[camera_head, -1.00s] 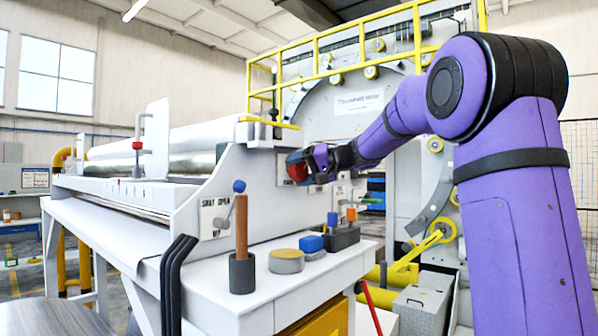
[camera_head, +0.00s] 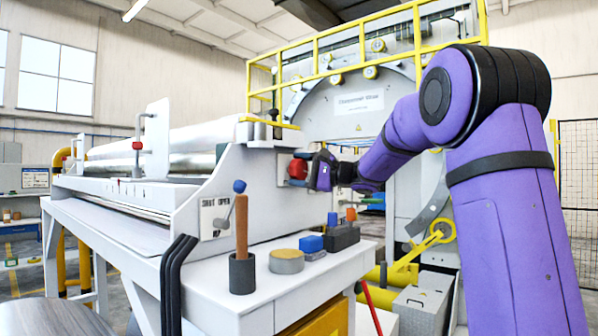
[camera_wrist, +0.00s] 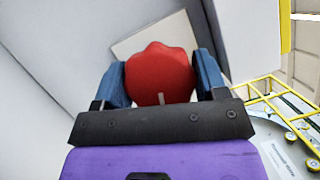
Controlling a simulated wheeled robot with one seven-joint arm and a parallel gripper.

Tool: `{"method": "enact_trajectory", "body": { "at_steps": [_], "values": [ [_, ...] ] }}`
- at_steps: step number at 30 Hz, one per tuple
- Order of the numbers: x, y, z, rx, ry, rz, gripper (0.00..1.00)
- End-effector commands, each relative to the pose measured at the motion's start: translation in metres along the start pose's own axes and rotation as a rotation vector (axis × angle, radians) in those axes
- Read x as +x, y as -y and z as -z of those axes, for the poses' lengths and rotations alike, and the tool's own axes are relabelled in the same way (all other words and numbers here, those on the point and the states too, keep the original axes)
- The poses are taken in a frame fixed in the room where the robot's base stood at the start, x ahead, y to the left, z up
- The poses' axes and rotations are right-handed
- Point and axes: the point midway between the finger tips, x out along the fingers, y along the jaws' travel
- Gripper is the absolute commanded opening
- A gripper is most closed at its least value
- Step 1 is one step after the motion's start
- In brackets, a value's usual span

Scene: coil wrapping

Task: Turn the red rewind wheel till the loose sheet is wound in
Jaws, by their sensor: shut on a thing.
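The red rewind wheel (camera_head: 297,169) sits on the white end panel of the machine, and a lobed red knob shape (camera_wrist: 160,72) fills the middle of the wrist view. My gripper (camera_head: 312,170) reaches it from the right. In the wrist view its two blue fingers (camera_wrist: 160,80) stand on either side of the wheel and are shut on it. The loose sheet (camera_head: 125,228) appears as a pale flat surface along the front of the machine. Large silver rolls (camera_head: 192,145) lie behind the end panel.
A white bench holds a dark cup with a wooden handle (camera_head: 242,230), a round tin (camera_head: 287,261), a blue block (camera_head: 310,243) and a dark holder (camera_head: 342,237). A shut/open lever (camera_head: 222,222) is on the panel. Yellow railings (camera_head: 330,50) stand behind.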

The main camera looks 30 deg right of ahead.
Motion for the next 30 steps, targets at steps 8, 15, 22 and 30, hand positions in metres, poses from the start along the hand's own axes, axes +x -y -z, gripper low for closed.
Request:
{"method": "enact_trajectory", "body": {
  "at_steps": [8, 15, 22, 30],
  "values": [
    [-0.0006, -0.0008, 0.0008, 0.155, -0.002, 0.063, 0.42],
    [-0.0006, -0.0009, 0.0009, 0.217, -0.003, 0.089, 0.42],
    [-0.0006, -0.0009, 0.0009, 0.233, -0.003, 0.095, 0.42],
    [-0.0007, -0.0011, 0.0010, 0.233, -0.003, 0.094, 0.42]
  ]
}}
